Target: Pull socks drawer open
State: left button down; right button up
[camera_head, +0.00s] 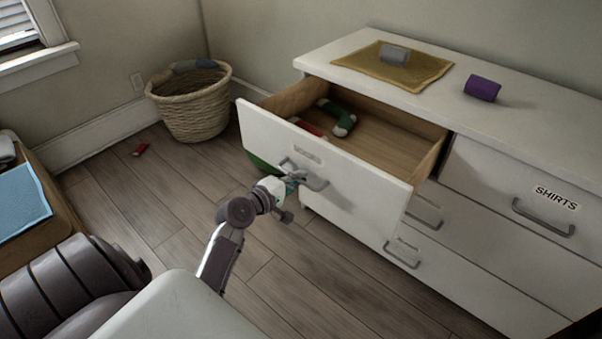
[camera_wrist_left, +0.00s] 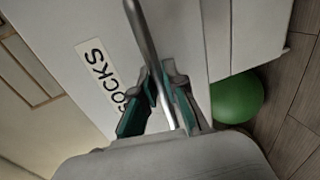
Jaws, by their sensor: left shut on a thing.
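The socks drawer (camera_head: 345,190) is the top left drawer of a white dresser (camera_head: 480,250). It stands well out from the dresser, and its wooden inside shows. A green and grey sock (camera_head: 343,117) and a red item (camera_head: 307,127) lie in it. My left gripper (camera_head: 293,181) is at the drawer front, shut on the grey bar handle (camera_head: 315,184). In the left wrist view the handle (camera_wrist_left: 146,50) runs between the two teal fingers (camera_wrist_left: 160,100), beside the SOCKS label (camera_wrist_left: 98,75). My right gripper is not in view.
A wicker basket (camera_head: 194,105) stands by the wall. A green ball (camera_wrist_left: 238,98) lies on the floor by the drawer. A small red item (camera_head: 140,150) lies on the floor. A yellow cloth (camera_head: 420,70), a grey roll (camera_head: 394,54) and a purple roll (camera_head: 482,88) are on the dresser top.

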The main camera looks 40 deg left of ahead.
pick_arm(q)
jog(key=shift+s, duration=0.25)
jog(key=c, duration=1.2)
grip_release()
jog(key=v, duration=1.2)
